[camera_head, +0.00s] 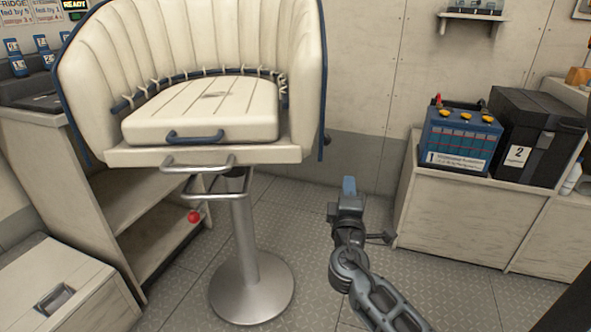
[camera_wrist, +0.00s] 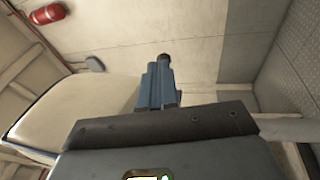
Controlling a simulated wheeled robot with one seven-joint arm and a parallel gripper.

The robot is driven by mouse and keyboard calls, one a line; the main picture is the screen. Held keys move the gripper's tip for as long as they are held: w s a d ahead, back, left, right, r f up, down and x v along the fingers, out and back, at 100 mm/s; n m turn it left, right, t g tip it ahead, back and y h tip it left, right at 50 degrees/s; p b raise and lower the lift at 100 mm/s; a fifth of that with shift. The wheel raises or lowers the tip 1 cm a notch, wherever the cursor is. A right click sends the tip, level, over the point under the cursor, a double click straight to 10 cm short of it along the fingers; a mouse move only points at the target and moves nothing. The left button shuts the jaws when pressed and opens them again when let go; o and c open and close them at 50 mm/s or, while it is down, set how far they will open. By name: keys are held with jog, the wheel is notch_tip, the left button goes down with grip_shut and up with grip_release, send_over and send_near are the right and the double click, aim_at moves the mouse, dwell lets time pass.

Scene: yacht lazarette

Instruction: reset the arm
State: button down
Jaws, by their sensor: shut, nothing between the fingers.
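My gripper (camera_head: 349,187) shows in the head view near the middle right, at the end of my dark grey arm. Its blue fingers point up and are closed together, with nothing between them. It is over the floor, to the right of the helm seat and apart from it. In the wrist view the blue fingers (camera_wrist: 157,85) stand closed at the centre, with a dark round tip at the top.
A cream helm seat (camera_head: 200,110) stands on a metal pedestal (camera_head: 245,250) at left. A blue battery (camera_head: 461,138) and a black box (camera_head: 535,135) sit on the right bench (camera_head: 430,210). Grey floor (camera_head: 300,215) is clear between. The wrist view shows a red extinguisher (camera_wrist: 46,14).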

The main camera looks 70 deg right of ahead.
jog(key=a+f+n+t+y, duration=0.3)
jog(key=a+f+t+y, duration=0.4)
jog(key=a, duration=0.7)
jog(key=s+a+f+m+t+y, duration=0.1)
jog(key=s+a+y, duration=0.1)
jog(key=a+y, duration=0.45)
jog(key=s+a+t+y, duration=0.1)
jog(key=s+a+y, duration=0.15)
jog(key=a, duration=0.75)
jog(key=s+a+r+m+t+y, duration=0.1)
jog(key=s+a+r+m+y, duration=0.4)
jog(key=a+r, duration=0.4)
notch_tip(320, 180, up, 18)
jog(key=s+h+p, duration=0.1)
jog(key=p, duration=1.8)
jog(key=shift+d, duration=0.15)
